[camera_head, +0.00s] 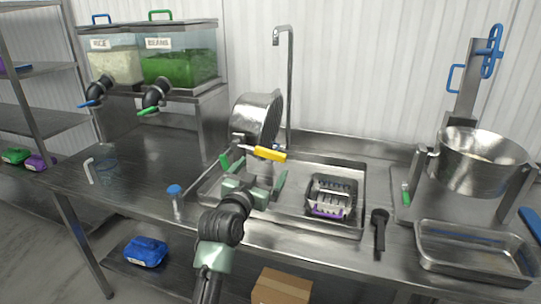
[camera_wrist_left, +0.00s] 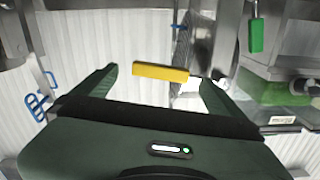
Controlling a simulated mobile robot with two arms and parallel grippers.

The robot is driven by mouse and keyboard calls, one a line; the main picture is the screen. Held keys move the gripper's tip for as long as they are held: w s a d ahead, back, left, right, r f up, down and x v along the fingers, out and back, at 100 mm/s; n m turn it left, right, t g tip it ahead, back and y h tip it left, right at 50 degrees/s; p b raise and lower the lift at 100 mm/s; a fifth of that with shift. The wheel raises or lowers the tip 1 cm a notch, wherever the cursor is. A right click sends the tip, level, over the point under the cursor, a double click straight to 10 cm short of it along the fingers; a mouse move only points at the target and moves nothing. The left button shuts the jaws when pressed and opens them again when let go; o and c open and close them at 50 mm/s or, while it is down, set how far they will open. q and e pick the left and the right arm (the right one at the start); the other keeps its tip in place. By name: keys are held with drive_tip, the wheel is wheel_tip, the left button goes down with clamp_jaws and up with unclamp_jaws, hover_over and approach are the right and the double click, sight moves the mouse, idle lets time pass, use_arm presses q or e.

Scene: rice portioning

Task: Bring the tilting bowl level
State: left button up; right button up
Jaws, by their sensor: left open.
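A deep steel bowl (camera_head: 478,165) hangs between two posts on a stand at the right of the counter. Its rim looks slightly slanted, but I cannot tell by how much. A green handle (camera_head: 406,195) sits at the stand's left post. My left gripper (camera_head: 253,168) is open over the sink, far to the left of this bowl. A yellow handle (camera_head: 270,153) of a steeply tipped round steel strainer (camera_head: 257,117) lies just beyond its fingers; the handle (camera_wrist_left: 160,72) shows between the fingertips in the left wrist view. My right gripper is not in view.
The sink (camera_head: 290,205) holds a small dark basket (camera_head: 331,196). A tall faucet (camera_head: 290,85) stands behind it. A black utensil (camera_head: 380,230) and a steel tray (camera_head: 474,252) lie at front right. Rice and beans dispensers (camera_head: 150,60) stand at left.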

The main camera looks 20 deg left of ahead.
sight(269, 156)
use_arm(q)
drive_tip(key=shift+w+r, duration=0.6)
drive_tip(key=shift+w, duration=0.15)
drive_tip(key=w+p, duration=0.1)
drive_tip(key=w, duration=0.5)
drive_tip(key=shift+w+d+f, duration=0.1)
drive_tip(key=shift+w+f, duration=0.05)
drive_tip(key=shift+w, duration=0.1)
